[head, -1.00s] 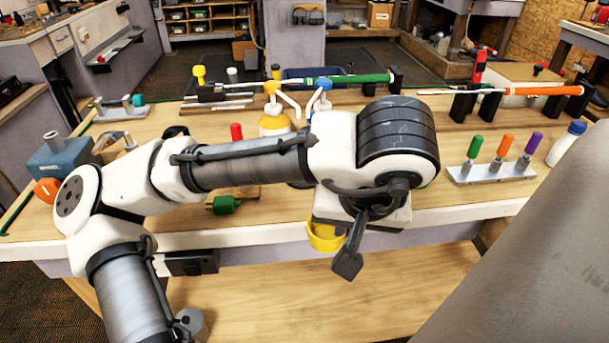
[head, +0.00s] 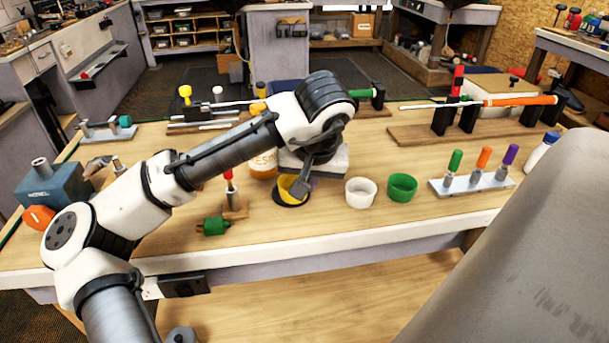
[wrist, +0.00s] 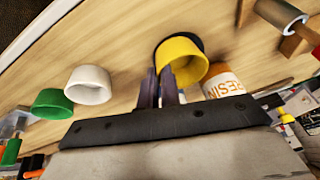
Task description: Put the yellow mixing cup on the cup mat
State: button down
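The yellow mixing cup (head: 287,189) is upright at the dark round cup mat (head: 291,203), mostly behind my gripper in the head view. In the wrist view the yellow cup (wrist: 178,62) shows its open mouth, with a dark edge of the mat (wrist: 199,42) behind it. My gripper's two fingers (wrist: 158,90) are close together at the cup's near wall and appear shut on it. The fingertips are partly hidden by the cup. I cannot tell whether the cup's base touches the mat or is slightly above it.
A resin jar (head: 263,163) stands close behind the yellow cup. A white cup (head: 360,193) and a green cup (head: 402,187) stand to the right. A red-handled tool (head: 229,182) stands to the left.

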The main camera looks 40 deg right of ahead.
jog(key=shift+w+d+f+p, duration=0.2)
jog(key=shift+w+d+f, duration=0.1)
jog(key=shift+w, duration=0.25)
jog(key=shift+w+d+f+p, duration=0.2)
jog(key=shift+w+f, duration=0.1)
jog(key=shift+w, duration=0.25)
jog(key=shift+f, duration=0.15)
jog(key=shift+f, duration=0.2)
jog(key=c, duration=1.6)
grip_release()
jog(key=shift+r, duration=0.1)
jog(key=v, duration=1.2)
jog(key=shift+r+b, duration=0.15)
jog(key=shift+b, duration=0.25)
